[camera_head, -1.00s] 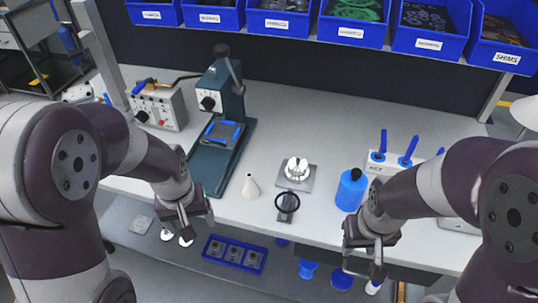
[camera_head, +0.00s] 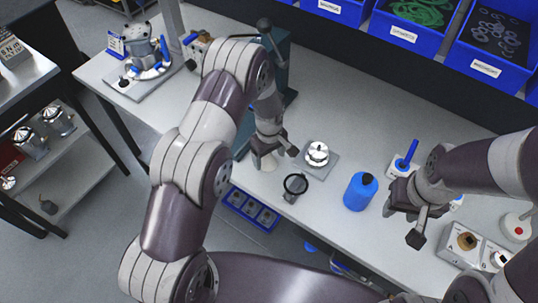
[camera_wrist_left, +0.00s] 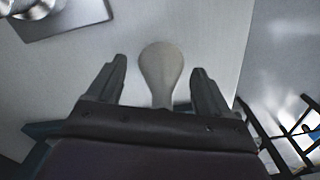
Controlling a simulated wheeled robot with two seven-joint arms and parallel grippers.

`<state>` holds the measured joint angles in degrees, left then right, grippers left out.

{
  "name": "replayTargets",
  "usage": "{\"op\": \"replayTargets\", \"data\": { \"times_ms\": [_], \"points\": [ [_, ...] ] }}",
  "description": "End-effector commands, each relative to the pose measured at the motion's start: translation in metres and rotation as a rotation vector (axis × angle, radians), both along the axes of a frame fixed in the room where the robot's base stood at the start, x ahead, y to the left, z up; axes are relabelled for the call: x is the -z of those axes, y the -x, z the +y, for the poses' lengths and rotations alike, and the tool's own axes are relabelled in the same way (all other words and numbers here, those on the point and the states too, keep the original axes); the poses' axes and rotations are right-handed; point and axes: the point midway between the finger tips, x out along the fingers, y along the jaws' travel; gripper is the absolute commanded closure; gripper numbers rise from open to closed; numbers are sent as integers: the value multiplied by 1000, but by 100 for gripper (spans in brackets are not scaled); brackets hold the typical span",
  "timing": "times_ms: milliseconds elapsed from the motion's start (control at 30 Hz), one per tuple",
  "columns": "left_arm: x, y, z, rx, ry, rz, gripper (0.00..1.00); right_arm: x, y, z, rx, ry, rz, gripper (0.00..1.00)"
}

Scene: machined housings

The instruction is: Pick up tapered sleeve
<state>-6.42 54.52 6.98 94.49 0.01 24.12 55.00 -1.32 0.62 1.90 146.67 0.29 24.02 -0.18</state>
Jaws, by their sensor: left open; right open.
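The tapered sleeve (camera_wrist_left: 160,68) is a pale, smooth piece with a wide rounded end and a narrower neck. In the left wrist view it shows between the two open fingers of my left gripper (camera_wrist_left: 157,76), with a gap on each side. Its lower end is hidden behind the gripper body. In the head view my left gripper (camera_head: 270,151) is over the sleeve (camera_head: 265,163) near the bench's front edge and partly covers it. My right gripper (camera_head: 403,224) is open and empty at the right, above the bench's front edge.
A shiny round part on a square plate (camera_head: 317,156) and a black ring on a stand (camera_head: 296,185) are right of the sleeve. A blue bottle (camera_head: 360,191) stands further right. A green press (camera_head: 277,65) is behind my left arm. Blue bins (camera_head: 395,20) line the back.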

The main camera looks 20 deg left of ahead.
Motion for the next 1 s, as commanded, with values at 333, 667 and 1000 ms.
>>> {"op": "replayTargets", "data": {
  "times_ms": [333,667,1000],
  "points": [
    [3,-1,0,0,1,-2,56,0,0,0,0,0,0,57],
    [2,-1,0,0,1,-2,81,0,0,0,0,0,0,57],
    [-35,-2,0,1,1,-9,81,17,0,0,0,0,0,57]
  ]
}}
